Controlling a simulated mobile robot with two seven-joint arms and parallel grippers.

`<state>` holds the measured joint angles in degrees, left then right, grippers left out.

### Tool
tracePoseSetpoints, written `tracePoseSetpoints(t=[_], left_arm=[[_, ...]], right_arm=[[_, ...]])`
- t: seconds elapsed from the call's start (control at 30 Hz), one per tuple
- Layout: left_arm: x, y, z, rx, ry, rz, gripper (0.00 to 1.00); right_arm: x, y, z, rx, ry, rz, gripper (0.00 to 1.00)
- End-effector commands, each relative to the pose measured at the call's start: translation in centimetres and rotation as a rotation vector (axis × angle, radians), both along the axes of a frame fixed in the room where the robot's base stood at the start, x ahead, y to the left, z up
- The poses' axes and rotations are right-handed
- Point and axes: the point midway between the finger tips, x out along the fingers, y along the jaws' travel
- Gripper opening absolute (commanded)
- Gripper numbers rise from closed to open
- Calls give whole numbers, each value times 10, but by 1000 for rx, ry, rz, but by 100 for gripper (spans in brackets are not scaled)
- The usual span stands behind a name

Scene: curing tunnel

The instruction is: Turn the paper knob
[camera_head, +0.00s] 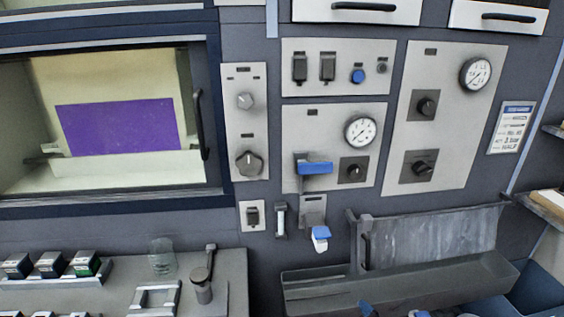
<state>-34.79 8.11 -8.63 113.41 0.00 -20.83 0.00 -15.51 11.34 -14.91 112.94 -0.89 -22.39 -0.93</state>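Several knobs sit on the grey wall panels, and I cannot tell which is the paper knob because the labels are too small to read. The narrow left panel has a light grey knob (245,101) above a larger dark knob (249,163). The middle panel has a black knob (354,170) on a dark plate below a white dial gauge (361,132). The right panel has an upper black knob (426,106) and a lower black knob (421,167). Neither of my grippers is clearly visible.
A windowed chamber (205,125) with a purple sheet (120,125) is at left. A blue lever (315,168) juts from the middle panel. Below are a bench (225,262) with a small crank (203,285) and a grey trough (405,282).

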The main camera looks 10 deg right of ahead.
Motion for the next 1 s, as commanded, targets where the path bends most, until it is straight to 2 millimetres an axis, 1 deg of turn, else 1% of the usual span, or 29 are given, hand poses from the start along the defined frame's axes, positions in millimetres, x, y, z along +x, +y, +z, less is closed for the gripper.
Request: tracePoseSetpoints(t=[0.03,0.1,0.17,0.2,0.27,0.3,0.4,0.57,0.7,0.8,0.87,0.97,1.0], left_arm=[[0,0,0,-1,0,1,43],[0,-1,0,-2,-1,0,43],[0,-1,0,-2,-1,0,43],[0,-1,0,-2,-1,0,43],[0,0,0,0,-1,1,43],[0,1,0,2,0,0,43],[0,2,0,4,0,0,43],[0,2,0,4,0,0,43],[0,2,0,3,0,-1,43],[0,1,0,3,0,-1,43],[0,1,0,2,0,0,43],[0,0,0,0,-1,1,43],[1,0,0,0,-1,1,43]], right_arm=[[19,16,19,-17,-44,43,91],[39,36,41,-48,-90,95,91],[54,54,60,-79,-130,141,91],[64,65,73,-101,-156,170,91],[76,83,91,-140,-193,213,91],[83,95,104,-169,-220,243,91],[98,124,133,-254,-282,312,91],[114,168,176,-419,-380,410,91],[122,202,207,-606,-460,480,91],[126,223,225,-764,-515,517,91],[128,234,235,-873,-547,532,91],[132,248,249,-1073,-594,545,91],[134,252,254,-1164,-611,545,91]])
